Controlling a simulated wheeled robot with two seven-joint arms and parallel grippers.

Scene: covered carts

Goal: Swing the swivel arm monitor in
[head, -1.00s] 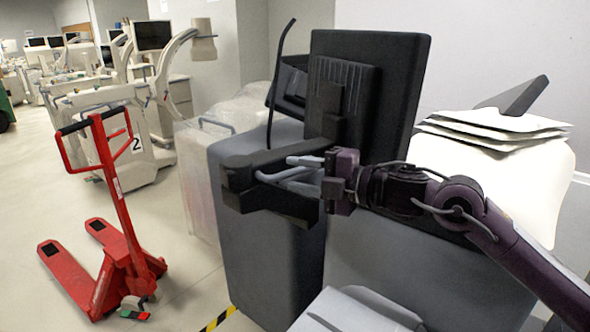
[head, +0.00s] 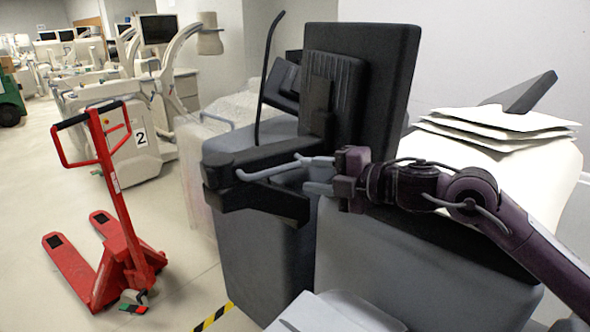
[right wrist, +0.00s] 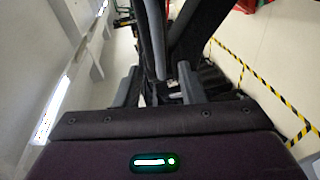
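The black swivel arm monitor (head: 393,75) stands upright on the grey cart, its ribbed back and mount toward me. Its thick black arm (head: 250,158) reaches left and folds back, with a light grey curved handle bar (head: 262,172) on it. My right gripper (head: 312,174) is at the bar's right end, its two grey fingers apart, one above the other. In the right wrist view the fingers (right wrist: 157,88) are spread, with the grey bar (right wrist: 155,40) and black arm parts ahead between them. I cannot tell if they touch. My left gripper is not in view.
Grey covered carts (head: 258,255) stand below the monitor. White sheets (head: 500,122) lie on a covered cart at right. A red pallet jack (head: 120,235) stands on the left floor, with free floor around it. Yellow-black tape (head: 213,317) marks the floor.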

